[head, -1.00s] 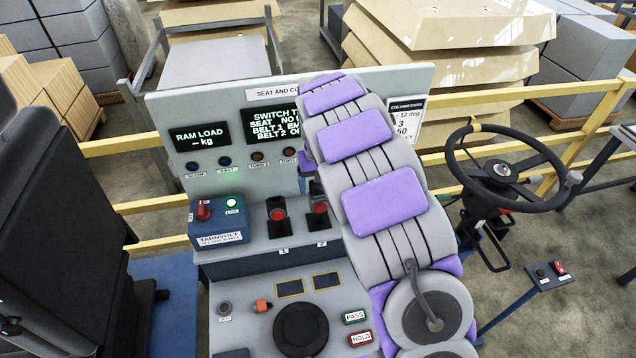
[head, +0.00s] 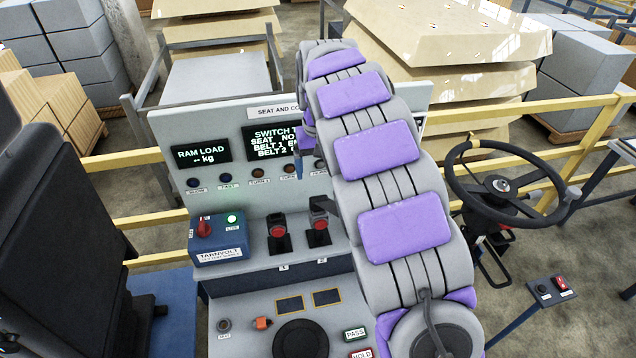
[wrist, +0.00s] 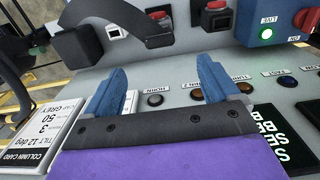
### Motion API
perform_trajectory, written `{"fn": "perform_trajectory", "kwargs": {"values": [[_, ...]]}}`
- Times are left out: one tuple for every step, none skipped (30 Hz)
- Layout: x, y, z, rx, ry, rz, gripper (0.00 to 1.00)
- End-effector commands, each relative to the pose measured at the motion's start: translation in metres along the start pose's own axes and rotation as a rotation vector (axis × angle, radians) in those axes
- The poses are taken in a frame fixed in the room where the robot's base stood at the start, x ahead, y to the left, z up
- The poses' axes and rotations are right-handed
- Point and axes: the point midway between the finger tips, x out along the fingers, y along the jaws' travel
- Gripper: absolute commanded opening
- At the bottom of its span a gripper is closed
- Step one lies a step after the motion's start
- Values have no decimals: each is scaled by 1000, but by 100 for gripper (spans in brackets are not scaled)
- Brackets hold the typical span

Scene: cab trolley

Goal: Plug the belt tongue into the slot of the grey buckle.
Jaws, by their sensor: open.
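Two black buckles with red tops stand on the console, the left one (head: 279,232) above label 1 and the right one (head: 319,220) above label 2. I cannot tell which the task calls grey. They also show at the top of the wrist view, the left one (wrist: 214,17) and the right one (wrist: 159,18). My gripper (wrist: 162,72) is open and empty, its blue fingers in front of the upright panel, above the buckles in the head view. A dark curved piece with a block (wrist: 82,45) shows beyond the fingers; I cannot make out a belt tongue for certain.
The upright panel (head: 165,135) carries screens and lamps. A blue switch box (head: 218,243) stands left of the buckles. A black seat (head: 75,200) is at left, a steering wheel (head: 505,180) at right. A column card (wrist: 50,130) shows in the wrist view.

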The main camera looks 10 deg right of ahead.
Motion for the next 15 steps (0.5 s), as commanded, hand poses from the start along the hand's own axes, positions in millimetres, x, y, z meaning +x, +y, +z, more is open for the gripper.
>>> {"fn": "perform_trajectory", "kwargs": {"values": [[-11,0,-1,-2,3,0,89],[-17,0,-2,-2,5,1,89],[-24,0,-2,-2,6,1,89],[-28,-1,-1,-2,4,1,89],[-32,-1,-1,-2,2,0,89],[-36,-1,-1,-2,1,0,89],[-39,-1,-1,-1,1,0,89],[-42,-1,-1,-1,1,0,89],[-44,-1,-1,-1,1,0,89],[-46,0,-1,-1,1,0,89],[-48,0,-1,-1,1,0,89],[-49,0,-1,0,0,0,89],[-50,0,-1,0,0,0,89],[-51,0,-1,0,-1,0,89],[-51,0,0,0,-1,0,89]]}}
